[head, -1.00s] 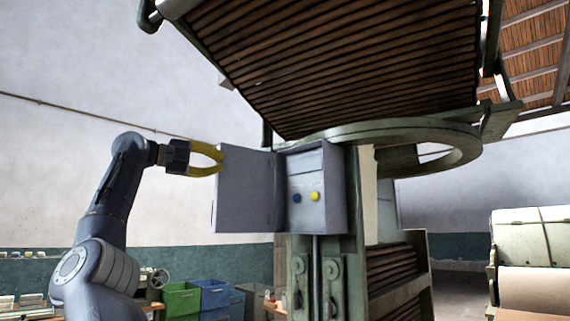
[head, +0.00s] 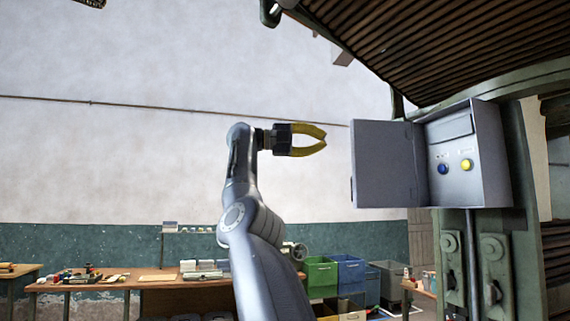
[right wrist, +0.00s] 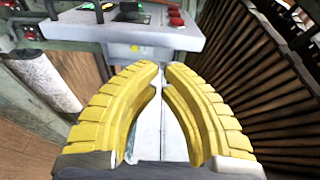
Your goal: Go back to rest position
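My right gripper (head: 324,141), with curved yellow fingers, is held up in the air in the head view, left of the open control box. Its fingertips come together with only a sliver between them, and nothing is held. In the right wrist view the yellow fingers (right wrist: 162,66) likewise converge with nothing between them. The grey control box (head: 490,150) has its door (head: 385,165) swung open to the left, with a blue button (head: 443,169) and a yellow button (head: 466,164) inside. A clear gap separates gripper and door. My left gripper is not in view.
A workbench (head: 160,284) with small items stands along the wall. Green (head: 321,277) and blue bins (head: 350,272) are beside it. A slatted machine part (head: 440,50) overhangs the upper right. The right wrist view shows a grey panel (right wrist: 150,38) with coloured buttons beyond the fingertips.

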